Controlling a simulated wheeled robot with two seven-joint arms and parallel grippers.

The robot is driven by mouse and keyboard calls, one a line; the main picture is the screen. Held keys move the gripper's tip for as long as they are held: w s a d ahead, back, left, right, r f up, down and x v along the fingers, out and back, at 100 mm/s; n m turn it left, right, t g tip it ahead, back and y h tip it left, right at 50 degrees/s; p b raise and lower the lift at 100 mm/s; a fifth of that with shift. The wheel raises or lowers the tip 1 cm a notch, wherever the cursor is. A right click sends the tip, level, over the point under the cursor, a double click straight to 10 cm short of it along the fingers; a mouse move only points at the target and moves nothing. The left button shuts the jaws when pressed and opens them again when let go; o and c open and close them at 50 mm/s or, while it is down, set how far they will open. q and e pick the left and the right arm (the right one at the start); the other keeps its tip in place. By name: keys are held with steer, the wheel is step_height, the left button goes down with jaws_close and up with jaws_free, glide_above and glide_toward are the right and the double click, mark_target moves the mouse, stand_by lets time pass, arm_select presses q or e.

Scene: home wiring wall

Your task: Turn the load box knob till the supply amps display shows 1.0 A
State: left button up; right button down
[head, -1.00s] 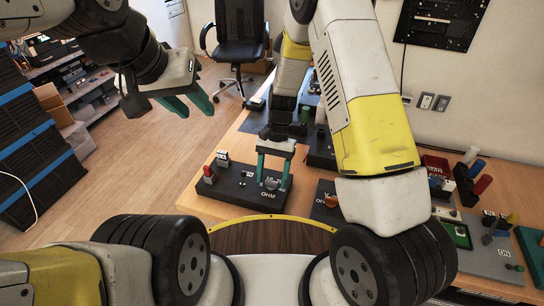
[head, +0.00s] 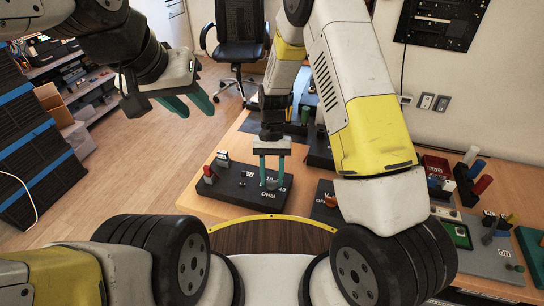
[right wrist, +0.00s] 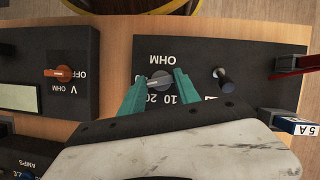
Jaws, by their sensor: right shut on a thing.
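The black load box (head: 228,190), marked OHM, sits near the front edge of the table; it also fills the middle of the right wrist view (right wrist: 205,48). Its small grey knob (right wrist: 159,80) stands on a dial with printed numbers, partly covered by my fingers. My right gripper (head: 271,184) points down over the box and is shut on the knob, one green finger on each side. My left gripper (head: 190,110) is open and empty, in the air over the floor at left. A panel marked AMPS (right wrist: 37,163) is cut off in the right wrist view; no readable amps value shows.
Beside the load box stands a meter (right wrist: 65,45) with an orange knob and a blank-looking display. Red and black plugs are on the load box's other end. A tag reading 5 A (right wrist: 299,127) is nearby.

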steer(key=n+h, duration=0.1)
steer(key=n, duration=0.3)
steer(key=shift+a+n+h, duration=0.15)
steer(key=shift+n+h, duration=0.15)
steer(key=shift+h, duration=0.1)
steer(key=shift+n+t+h, duration=0.6)
steer(key=shift+n, duration=1.3)
steer(key=c, duration=0.9)
jaws_free()
steer(key=shift+s, duration=0.1)
steer(key=v, duration=0.7)
steer(key=shift+a+r, duration=0.2)
steer(key=shift+r, duration=0.15)
